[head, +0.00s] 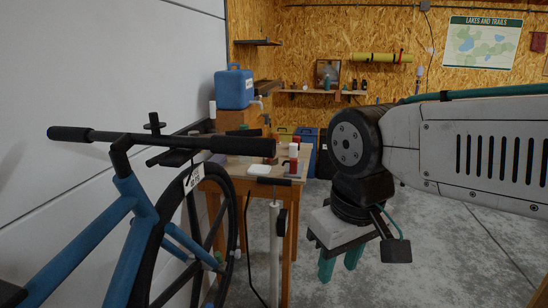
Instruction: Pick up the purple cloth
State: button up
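A blue bicycle (135,225) and a pump (275,245) stand in front of the bench. A blue water jug (234,89) on a wooden box, a white item (259,170) and red-and-white bottles (293,155) are on the bench. Concrete floor (440,265) is clear at right.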

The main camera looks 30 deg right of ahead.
aim_at(220, 159)
jog(key=z, duration=0.1)
jog(key=k, duration=0.6)
jog(key=z, duration=0.7)
jog(key=i, duration=0.95)
jog(key=z, duration=0.4)
jog(key=i, duration=0.95)
jog(key=u, duration=0.95)
jog(key=i, duration=0.95)
jog(key=u, duration=0.8)
